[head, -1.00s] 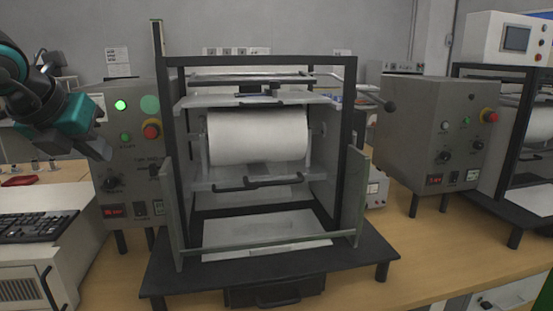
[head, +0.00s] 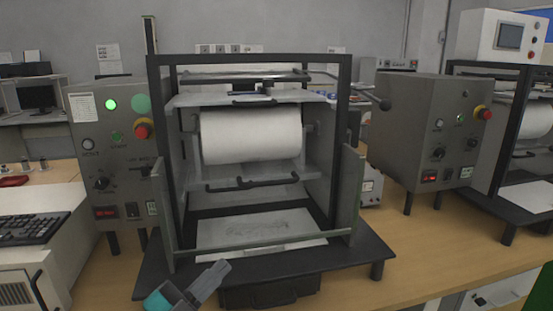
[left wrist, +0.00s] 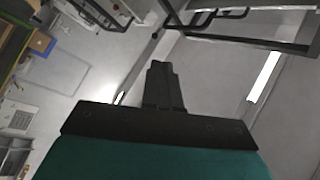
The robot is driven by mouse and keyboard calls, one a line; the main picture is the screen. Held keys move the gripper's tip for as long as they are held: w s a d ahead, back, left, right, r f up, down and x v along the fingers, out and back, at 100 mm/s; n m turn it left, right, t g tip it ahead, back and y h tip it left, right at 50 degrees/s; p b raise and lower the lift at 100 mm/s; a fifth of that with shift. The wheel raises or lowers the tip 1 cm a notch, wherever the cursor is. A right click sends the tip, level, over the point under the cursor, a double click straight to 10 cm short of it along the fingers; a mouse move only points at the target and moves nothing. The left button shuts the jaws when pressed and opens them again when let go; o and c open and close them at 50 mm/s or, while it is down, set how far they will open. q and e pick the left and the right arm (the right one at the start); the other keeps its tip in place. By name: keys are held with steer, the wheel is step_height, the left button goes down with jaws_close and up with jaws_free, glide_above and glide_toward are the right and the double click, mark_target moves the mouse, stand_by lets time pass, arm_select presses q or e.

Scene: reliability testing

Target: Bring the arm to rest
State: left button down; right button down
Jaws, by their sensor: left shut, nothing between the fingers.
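My left gripper (head: 216,275) shows at the bottom of the head view, in front of the test machine's base plate and low down. Its grey fingers are together and empty, pointing up and to the right. In the left wrist view the closed dark fingers (left wrist: 160,85) stand out from the teal and black hand, with nothing between them. The rest of the left arm is out of the head view. My right gripper is not in view.
The test machine (head: 345,120) with a white roll (head: 250,136) stands on the wooden bench (head: 420,245). Its control box (head: 118,165) is at the left, with a keyboard (head: 30,228) beyond. A second control box (head: 425,130) and machine stand at the right.

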arm_select(q)
steer(key=s+a+f+n+g+y, duration=0.2)
steer(key=s+f+n+y, duration=0.2)
steer(key=f, duration=0.5)
steer(key=s+a+f+n+g+y, duration=0.2)
steer(key=s+f+n, duration=0.4)
steer(key=f, duration=0.3)
steer(key=s+a+f+n+g+y, duration=0.1)
steer(key=s+a+f+n+y, duration=0.2)
steer(key=f, duration=0.6)
steer(key=s+n+y, duration=0.2)
steer(key=y, duration=0.1)
steer(key=shift+s+a+f+g, duration=0.25)
steer(key=shift+s+g, duration=0.15)
stand_by(2.0)
